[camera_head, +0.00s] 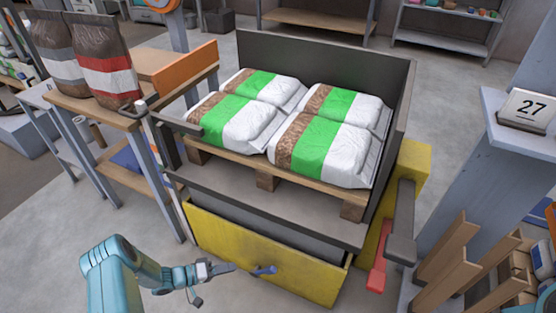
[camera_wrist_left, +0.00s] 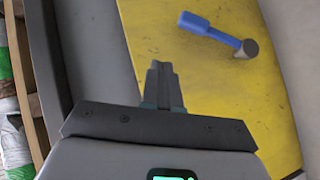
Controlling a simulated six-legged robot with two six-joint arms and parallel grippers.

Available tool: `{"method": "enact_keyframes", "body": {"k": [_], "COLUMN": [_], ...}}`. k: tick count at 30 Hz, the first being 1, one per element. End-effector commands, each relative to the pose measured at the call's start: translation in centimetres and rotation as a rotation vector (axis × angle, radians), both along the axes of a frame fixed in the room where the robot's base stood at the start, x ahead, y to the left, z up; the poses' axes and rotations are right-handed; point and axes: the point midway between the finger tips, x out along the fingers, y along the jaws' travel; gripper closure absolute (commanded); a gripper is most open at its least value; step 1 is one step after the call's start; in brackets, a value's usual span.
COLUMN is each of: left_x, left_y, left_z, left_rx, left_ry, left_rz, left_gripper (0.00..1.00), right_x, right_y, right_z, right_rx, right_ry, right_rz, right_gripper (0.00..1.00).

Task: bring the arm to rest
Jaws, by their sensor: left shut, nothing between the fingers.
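My left arm comes in from the lower left in the head view. Its gripper (camera_head: 228,268) is shut and empty, in front of the yellow panel (camera_head: 215,238) of the bagger. A blue handle (camera_head: 264,270) sticks out from that panel, just right of the fingertips and apart from them. In the left wrist view the shut fingers (camera_wrist_left: 162,70) point toward the yellow panel (camera_wrist_left: 215,85), and the blue handle (camera_wrist_left: 210,30) is at the upper right. My right gripper is not in view.
Bags with green bands (camera_head: 325,148) lie on a pallet (camera_head: 265,180) inside the grey-walled bagger. A table with brown bags (camera_head: 105,75) is at left. A wooden rack (camera_head: 470,275) stands at lower right.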

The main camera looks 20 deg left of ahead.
Motion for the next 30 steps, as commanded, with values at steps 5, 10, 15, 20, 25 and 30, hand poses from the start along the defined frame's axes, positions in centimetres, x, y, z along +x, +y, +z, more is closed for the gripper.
{"method": "enact_keyframes", "body": {"k": [5, 10, 15, 20, 25, 30], "left_x": [-0.2, -4.3, -11.7, -14.1, -14.8, -14.8], "left_y": [-1.6, -10.8, -16.7, -18.5, -21.4, -22.2], "left_z": [-0.1, -0.4, 1.1, 3.6, 7.4, 13.0], "left_rx": [-0.010, 0.027, 0.374, 0.633, 0.729, 0.719], "left_ry": [0.056, 0.455, 0.826, 0.829, 0.689, 0.649], "left_rz": [-0.043, -0.306, -0.484, -0.455, -0.390, -0.362], "left_gripper": [1.00, 1.00, 1.00, 1.00, 1.00, 1.00], "right_x": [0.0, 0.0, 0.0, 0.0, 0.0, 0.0], "right_y": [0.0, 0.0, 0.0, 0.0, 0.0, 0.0], "right_z": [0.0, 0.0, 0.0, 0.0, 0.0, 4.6], "right_rx": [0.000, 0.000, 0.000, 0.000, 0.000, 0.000], "right_ry": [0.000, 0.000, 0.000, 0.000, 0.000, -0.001], "right_rz": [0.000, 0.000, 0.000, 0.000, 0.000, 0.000], "right_gripper": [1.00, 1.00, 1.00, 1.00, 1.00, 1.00]}}
